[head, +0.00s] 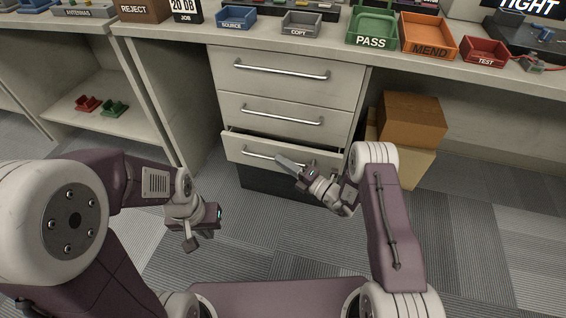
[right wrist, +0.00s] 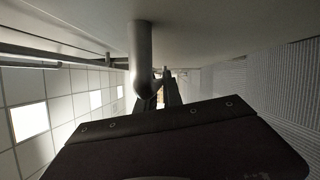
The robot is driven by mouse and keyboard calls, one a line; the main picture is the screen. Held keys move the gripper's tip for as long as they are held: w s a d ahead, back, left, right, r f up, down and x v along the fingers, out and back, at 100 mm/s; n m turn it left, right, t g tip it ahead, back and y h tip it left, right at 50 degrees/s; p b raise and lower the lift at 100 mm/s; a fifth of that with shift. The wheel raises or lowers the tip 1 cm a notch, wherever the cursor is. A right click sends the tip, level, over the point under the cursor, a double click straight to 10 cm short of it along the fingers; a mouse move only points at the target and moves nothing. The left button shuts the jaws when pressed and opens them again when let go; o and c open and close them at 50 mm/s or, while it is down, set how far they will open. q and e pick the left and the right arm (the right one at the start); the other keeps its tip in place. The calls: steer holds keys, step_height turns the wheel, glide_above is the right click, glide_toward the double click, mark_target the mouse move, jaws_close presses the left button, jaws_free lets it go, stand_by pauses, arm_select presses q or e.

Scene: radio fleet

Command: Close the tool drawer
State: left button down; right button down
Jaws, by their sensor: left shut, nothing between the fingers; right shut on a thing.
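The tool drawer (head: 238,145) is the bottom one of three pale drawers under the bench. It stands slightly open, with a dark gap along its top edge. My right gripper (head: 285,162) is at its metal bar handle (head: 256,155) and shut on it. In the right wrist view the handle (right wrist: 142,50) is a thick grey bar by the fingers (right wrist: 160,88), which partly hide behind it. My left gripper (head: 190,243) is shut and empty, low over the floor to the left of the drawers, touching nothing.
The two upper drawers (head: 285,82) look shut. Cardboard boxes (head: 412,120) stand right of the drawers. Trays, among them a green PASS tray (head: 371,27) and an orange MEND tray (head: 428,35), stand on the bench. The carpet floor (head: 270,235) before the drawers is clear.

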mark_target(287, 155)
steer(key=w+b, duration=0.1)
steer(key=w, duration=0.1)
steer(key=w+d, duration=0.1)
steer(key=shift+w+d+f+b, duration=0.15)
steer(key=shift+w+b, duration=0.2)
steer(key=shift+w, duration=0.05)
steer(key=shift+w+d+r, duration=0.1)
steer(key=shift+w+r, duration=0.1)
steer(key=shift+w, duration=0.05)
steer(key=c, duration=1.5)
jaws_free()
steer(key=shift+f, duration=0.1)
